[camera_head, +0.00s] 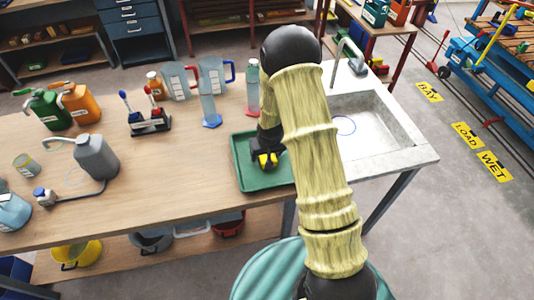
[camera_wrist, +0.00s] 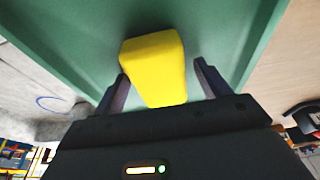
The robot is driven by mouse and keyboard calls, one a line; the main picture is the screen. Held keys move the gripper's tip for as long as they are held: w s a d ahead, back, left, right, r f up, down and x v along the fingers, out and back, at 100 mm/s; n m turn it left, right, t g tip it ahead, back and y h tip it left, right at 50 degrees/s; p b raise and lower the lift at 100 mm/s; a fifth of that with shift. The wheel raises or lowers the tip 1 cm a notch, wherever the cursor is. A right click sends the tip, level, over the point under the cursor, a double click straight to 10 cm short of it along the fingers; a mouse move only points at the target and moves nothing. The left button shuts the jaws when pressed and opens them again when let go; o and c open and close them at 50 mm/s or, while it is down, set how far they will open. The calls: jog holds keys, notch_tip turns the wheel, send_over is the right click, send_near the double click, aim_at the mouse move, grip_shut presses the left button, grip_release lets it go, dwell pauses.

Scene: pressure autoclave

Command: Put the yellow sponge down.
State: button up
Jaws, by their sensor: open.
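The yellow sponge (camera_wrist: 154,66) lies on the floor of the green tray (camera_wrist: 212,22) in the wrist view. My gripper (camera_wrist: 160,82) is open, with one dark finger on either side of the sponge's near end and a gap showing at the right finger. In the head view, a bit of the sponge (camera_head: 263,160) shows under my gripper (camera_head: 266,158), inside the green tray (camera_head: 262,182). Much of the sponge is hidden there by my gripper and arm.
The tray sits on the wooden bench (camera_head: 190,195) left of the sink (camera_head: 365,130). Bare bench lies between the jug and tray.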

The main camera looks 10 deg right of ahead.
jog(key=b+v, duration=0.1)
jog(key=v, duration=1.1)
jog(key=shift+r, duration=0.2)
jog(key=s+r, duration=0.4)
jog(key=s, duration=0.4)
jog(key=s+r, duration=0.4)
jog(key=s, duration=0.5)
jog(key=shift+s+d+r+g, duration=0.2)
jog(key=shift+s+g, duration=0.05)
jog(key=shift+g, duration=0.05)
